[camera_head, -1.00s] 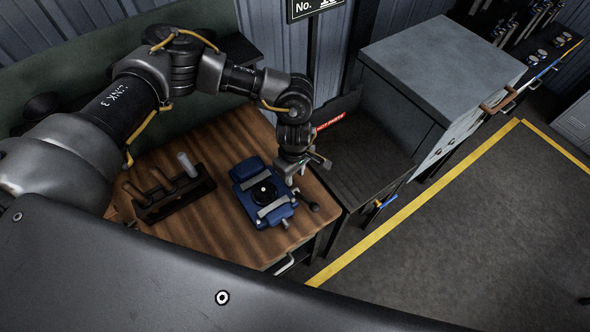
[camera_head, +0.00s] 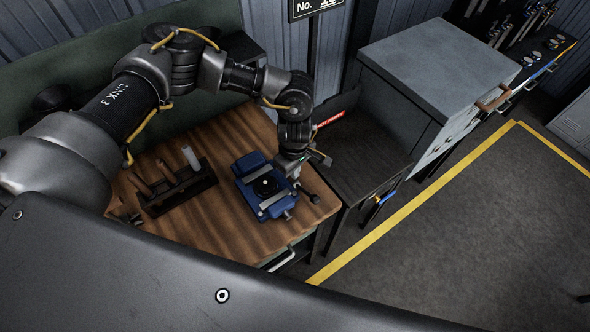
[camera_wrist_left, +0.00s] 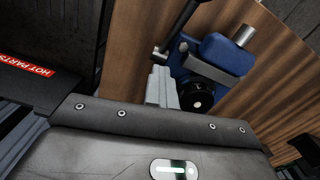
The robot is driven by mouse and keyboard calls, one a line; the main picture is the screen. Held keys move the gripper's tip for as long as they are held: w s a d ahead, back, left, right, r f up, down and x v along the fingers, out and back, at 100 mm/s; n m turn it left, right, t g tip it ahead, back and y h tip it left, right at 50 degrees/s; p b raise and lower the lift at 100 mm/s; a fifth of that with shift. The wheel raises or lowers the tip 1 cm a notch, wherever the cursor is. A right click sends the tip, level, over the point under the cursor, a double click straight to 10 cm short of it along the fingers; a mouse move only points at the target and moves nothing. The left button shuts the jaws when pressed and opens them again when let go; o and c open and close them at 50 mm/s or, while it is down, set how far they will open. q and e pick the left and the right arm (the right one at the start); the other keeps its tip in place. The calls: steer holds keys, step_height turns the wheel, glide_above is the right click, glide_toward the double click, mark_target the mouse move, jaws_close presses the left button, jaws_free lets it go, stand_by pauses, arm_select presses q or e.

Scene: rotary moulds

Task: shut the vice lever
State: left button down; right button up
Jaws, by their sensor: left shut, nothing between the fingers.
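The blue vice (camera_head: 262,186) sits on the wooden bench near its right edge, with a round black part (camera_head: 265,187) between its light jaws. Its lever (camera_head: 307,194) sticks out on the right side and ends in a dark knob. In the left wrist view the vice (camera_wrist_left: 222,56) shows at the top, with the dark lever (camera_wrist_left: 184,18) rising from its left side. My left gripper (camera_head: 303,178) is just above and beside the vice's right side, close to the lever. Its fingers (camera_wrist_left: 162,88) are shut and empty. Whether they touch the lever cannot be told. My right gripper is out of view.
A dark rack with upright handles (camera_head: 178,188) stands on the bench left of the vice. A dark surface with a red "hot parts" label (camera_head: 330,119) lies right of the bench, and a grey cabinet (camera_head: 435,65) stands beyond it. The bench front is clear.

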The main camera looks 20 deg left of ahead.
arm_select(q)
steer(key=shift+w+f, duration=0.1)
steer(key=shift+w, duration=0.05)
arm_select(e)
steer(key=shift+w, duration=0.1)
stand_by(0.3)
arm_select(q)
steer(key=c, duration=1.5)
jaws_free()
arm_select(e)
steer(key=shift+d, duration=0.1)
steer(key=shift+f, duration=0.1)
